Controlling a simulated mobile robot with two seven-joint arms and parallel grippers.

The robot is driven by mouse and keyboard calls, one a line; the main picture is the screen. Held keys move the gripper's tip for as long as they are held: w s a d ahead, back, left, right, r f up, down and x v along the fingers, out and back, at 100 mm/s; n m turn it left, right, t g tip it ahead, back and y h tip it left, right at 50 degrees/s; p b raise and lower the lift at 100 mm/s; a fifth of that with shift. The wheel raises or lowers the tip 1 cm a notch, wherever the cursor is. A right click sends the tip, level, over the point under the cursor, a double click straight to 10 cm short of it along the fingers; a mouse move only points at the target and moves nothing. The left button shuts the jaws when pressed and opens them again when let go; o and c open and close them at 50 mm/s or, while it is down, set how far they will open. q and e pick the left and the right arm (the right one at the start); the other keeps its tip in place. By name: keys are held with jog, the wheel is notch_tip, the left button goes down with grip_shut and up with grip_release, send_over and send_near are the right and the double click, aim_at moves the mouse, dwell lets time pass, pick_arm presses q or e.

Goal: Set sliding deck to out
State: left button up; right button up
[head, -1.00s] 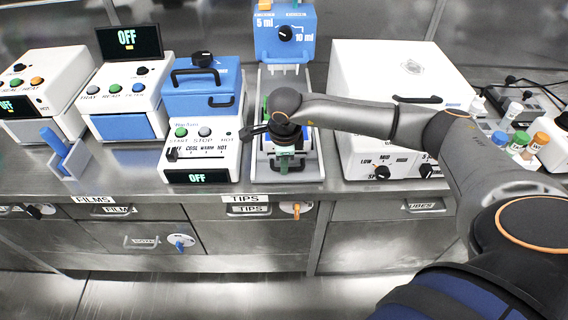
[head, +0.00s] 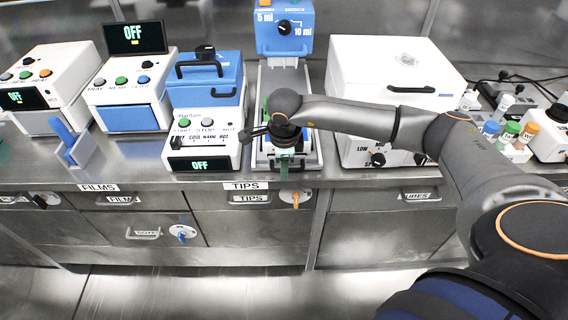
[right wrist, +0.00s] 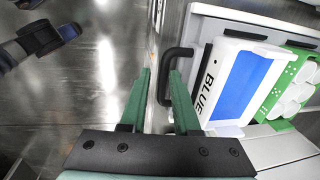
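The sliding deck (head: 314,152) is the pale platform at the foot of the blue pipetting machine (head: 284,30) in the head view. In the right wrist view the deck (right wrist: 270,148) carries a white tray marked BLUE (right wrist: 236,82) and a green rack (right wrist: 290,92). A black bracket handle (right wrist: 162,80) is on its front. My right gripper (right wrist: 160,76) is open, its green fingers on either side of the handle bar with gaps visible. In the head view this gripper (head: 285,160) is at the deck's front, partly hidden by my wrist. My left gripper is out of view.
A white and blue heater box (head: 203,140) stands close left of the deck. A large white box (head: 392,85) stands close right. Drawers (head: 250,222) lie below the counter edge. The floor in front is clear.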

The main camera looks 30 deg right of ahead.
dwell(0.3)
notch_tip(320, 180, up, 12)
jog(key=s+a, duration=0.1)
jog(key=s, duration=0.1)
jog(key=shift+r, duration=0.2)
jog(key=shift+a+f, duration=0.1)
dwell(0.4)
